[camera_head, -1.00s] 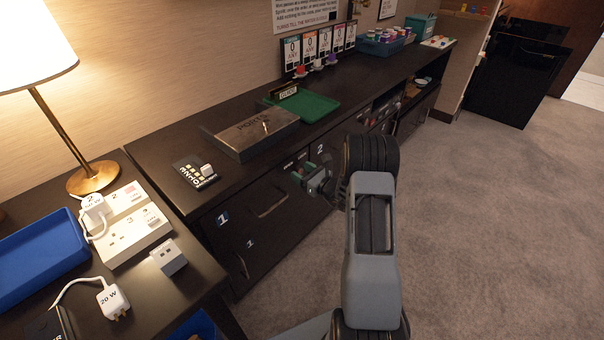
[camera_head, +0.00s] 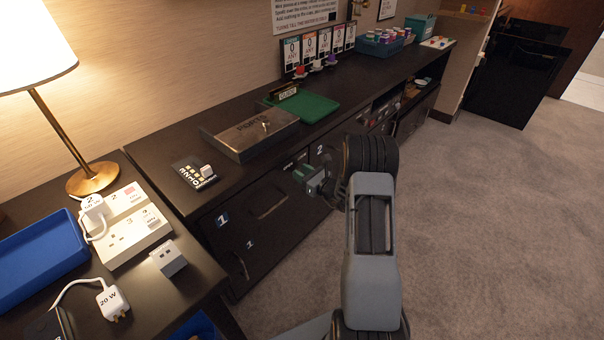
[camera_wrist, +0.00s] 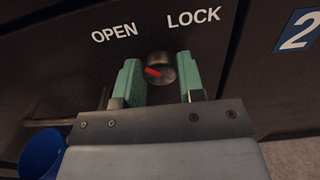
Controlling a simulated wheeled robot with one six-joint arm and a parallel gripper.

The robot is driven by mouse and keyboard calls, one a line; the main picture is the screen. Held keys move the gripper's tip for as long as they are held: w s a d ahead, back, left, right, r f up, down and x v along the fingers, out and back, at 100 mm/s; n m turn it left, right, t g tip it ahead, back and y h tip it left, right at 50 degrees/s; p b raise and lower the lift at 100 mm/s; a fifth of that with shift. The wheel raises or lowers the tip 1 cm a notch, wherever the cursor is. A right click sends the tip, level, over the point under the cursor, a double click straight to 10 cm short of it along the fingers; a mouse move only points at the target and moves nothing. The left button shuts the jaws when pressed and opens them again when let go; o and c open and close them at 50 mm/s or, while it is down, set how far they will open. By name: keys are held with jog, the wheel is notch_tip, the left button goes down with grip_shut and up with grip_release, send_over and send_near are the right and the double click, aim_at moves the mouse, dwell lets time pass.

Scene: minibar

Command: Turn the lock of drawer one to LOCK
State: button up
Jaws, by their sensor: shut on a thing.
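The lock of drawer one shows in the wrist view as a round metal knob (camera_wrist: 161,66) with a red mark, below the words OPEN and LOCK. The red mark lies on the left part of the knob, slanting toward the OPEN side. My gripper (camera_wrist: 160,80) has its two green fingers on either side of the knob and is shut on it. In the head view my gripper (camera_head: 308,178) is at the cabinet front, and the knob is hidden behind it. Drawer one (camera_head: 266,225) is closed, with a blue 1 label at its left.
A blue 2 label (camera_wrist: 297,31) is right of the lock. A metal box (camera_head: 235,145) and a green tray (camera_head: 312,107) stand on the cabinet top. A blue bin (camera_wrist: 42,153) shows at lower left in the wrist view. The carpet at right is clear.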

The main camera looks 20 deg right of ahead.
jog(key=m+p, duration=0.4)
jog(key=m, duration=0.5)
jog(key=m+p, duration=0.1)
jog(key=m, duration=0.3)
jog(key=shift+d+m+p, duration=0.1)
jog(key=shift+m+p, duration=0.2)
jog(key=shift+m, duration=0.1)
jog(key=shift+f+m+p, duration=0.2)
jog(key=shift+m+p, duration=0.4)
jog(key=shift+m, duration=1.3)
jog(key=o, duration=0.9)
jog(key=shift+o, duration=0.2)
jog(key=p+v, duration=0.1)
jog(key=v, duration=1.2)
jog(key=shift+s+d, duration=0.25)
jog(key=shift+s, duration=0.05)
